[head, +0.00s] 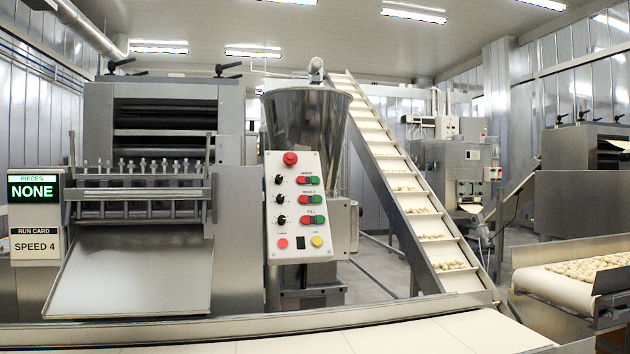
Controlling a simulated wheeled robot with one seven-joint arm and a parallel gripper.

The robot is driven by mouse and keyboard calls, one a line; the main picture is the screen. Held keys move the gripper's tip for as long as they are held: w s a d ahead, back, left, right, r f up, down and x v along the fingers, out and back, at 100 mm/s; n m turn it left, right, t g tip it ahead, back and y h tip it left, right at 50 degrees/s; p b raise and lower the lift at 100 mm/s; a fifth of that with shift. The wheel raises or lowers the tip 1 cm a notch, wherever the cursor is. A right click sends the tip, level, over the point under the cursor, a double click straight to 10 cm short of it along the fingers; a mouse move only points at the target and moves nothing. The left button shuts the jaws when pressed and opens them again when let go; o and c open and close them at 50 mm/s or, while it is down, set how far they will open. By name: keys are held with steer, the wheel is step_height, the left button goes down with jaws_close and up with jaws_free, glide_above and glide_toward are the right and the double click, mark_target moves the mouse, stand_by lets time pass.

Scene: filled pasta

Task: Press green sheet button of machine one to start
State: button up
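A steel machine (160,150) stands at the left with a white control panel (295,228) on its right side. The panel has three rows, each with a red and a green button beside a black knob. The labels are small; the top one appears to read SHEET, and its green button (315,180) is right of its red button (303,180). A red mushroom button (290,158) sits above them. A display (33,190) at the left reads PIECES NONE, with a card (36,246) reading RUN CARD SPEED 4. My gripper is out of view.
A pale belt (400,335) with a metal edge runs across the front. A steel hopper (305,115) stands behind the panel. An inclined conveyor (432,236) carrying pasta pieces rises behind it. Another belt (555,287) with pieces is at the right.

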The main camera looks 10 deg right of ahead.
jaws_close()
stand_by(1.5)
